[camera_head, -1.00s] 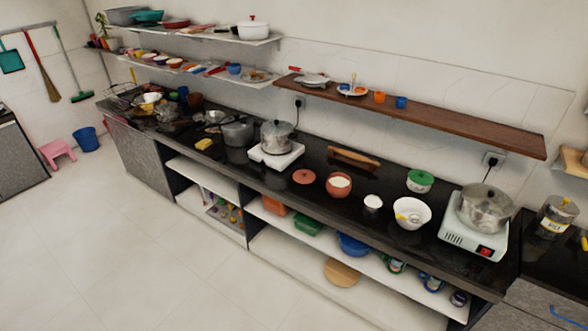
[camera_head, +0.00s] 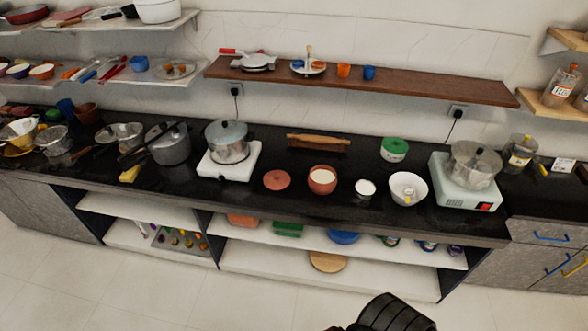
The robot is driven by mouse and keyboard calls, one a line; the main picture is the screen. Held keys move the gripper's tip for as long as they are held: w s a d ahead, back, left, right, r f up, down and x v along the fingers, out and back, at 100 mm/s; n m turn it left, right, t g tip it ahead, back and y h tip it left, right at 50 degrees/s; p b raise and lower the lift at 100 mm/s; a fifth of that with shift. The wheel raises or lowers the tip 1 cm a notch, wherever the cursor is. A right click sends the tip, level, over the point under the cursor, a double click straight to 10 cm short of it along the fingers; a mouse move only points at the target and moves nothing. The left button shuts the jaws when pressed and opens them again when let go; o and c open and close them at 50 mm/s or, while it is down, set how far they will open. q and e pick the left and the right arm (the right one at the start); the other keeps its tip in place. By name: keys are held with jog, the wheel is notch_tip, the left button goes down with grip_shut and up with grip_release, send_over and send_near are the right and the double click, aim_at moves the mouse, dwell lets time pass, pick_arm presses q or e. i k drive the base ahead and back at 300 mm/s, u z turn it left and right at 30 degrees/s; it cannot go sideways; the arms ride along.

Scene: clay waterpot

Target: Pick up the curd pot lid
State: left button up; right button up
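The curd pot lid (camera_head: 276,180) is a flat terracotta disc lying on the black counter (camera_head: 290,205). The clay curd pot (camera_head: 322,187), with white curd inside, stands open just to the right of the lid. A black part of one of my arms shows at the bottom edge, right of centre; no fingertips can be made out. Neither gripper is in view, and nothing touches the lid.
A pot on a white stove (camera_head: 230,172) stands left of the lid, and a rolling pin (camera_head: 318,141) lies behind. A small white cup (camera_head: 365,190) and a white bowl (camera_head: 408,193) stand to the right. A wooden shelf (camera_head: 380,82) hangs above. The floor in front is clear.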

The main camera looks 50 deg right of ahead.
aim_at(274, 179)
jog(key=z, duration=0.8)
jog(key=i, duration=0.85)
jog(key=z, duration=1.05)
